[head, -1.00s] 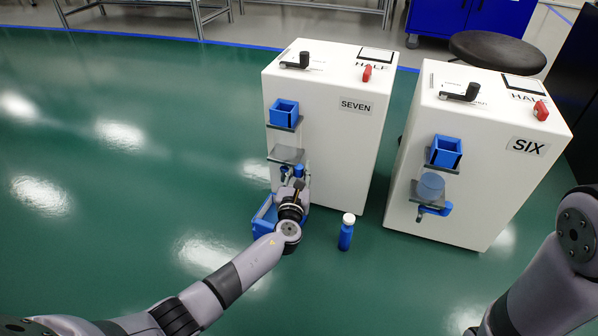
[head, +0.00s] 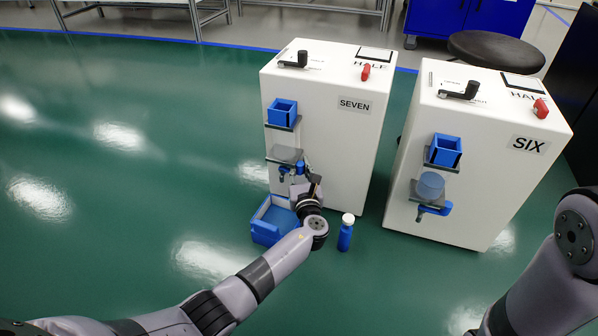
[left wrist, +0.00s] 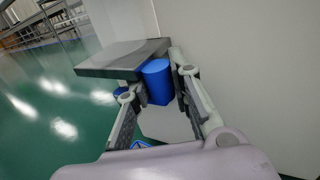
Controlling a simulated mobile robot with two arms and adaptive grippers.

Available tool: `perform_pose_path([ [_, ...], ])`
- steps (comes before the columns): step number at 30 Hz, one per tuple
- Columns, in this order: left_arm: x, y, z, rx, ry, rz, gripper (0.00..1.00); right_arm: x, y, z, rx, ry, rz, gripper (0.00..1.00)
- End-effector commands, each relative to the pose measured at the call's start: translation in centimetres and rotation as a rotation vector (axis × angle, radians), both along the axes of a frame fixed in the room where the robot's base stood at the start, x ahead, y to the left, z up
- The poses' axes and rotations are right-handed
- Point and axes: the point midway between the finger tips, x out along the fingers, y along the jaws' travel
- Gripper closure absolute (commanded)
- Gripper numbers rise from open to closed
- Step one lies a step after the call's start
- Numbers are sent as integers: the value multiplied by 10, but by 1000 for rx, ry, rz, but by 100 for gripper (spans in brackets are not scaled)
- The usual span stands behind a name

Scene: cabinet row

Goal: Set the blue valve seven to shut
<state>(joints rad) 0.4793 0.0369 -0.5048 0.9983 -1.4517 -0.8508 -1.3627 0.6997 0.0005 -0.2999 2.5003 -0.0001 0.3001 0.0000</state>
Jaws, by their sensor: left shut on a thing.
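The white cabinet labelled SEVEN (head: 345,150) stands in the middle of the head view. Its blue valve (head: 284,173) sits under a small grey shelf (head: 285,154) on the front, and my gripper partly covers it. My left gripper (head: 307,176) is at the valve's right side. In the left wrist view, the blue valve handle (left wrist: 157,80) is between the fingers of my left gripper (left wrist: 157,95), which is shut on it, just beside the grey shelf (left wrist: 120,58). The handle's exact angle is hard to tell. My right gripper is out of view.
A blue open tray (head: 268,232) lies on the floor below the valve. A blue bottle with a white cap (head: 346,233) stands close to my left wrist. Cabinet SIX (head: 490,160) stands to the right. The green floor to the left is clear.

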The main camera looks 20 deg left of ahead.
Motion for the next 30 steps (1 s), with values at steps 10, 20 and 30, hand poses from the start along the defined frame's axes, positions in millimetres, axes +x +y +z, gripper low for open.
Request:
perform_pose_path([
  [10,-1,1,0,0,1,0,71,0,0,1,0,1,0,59],
  [20,0,0,0,0,1,-2,59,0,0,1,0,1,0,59],
  [30,-5,4,1,3,0,-83,59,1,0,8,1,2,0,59],
])
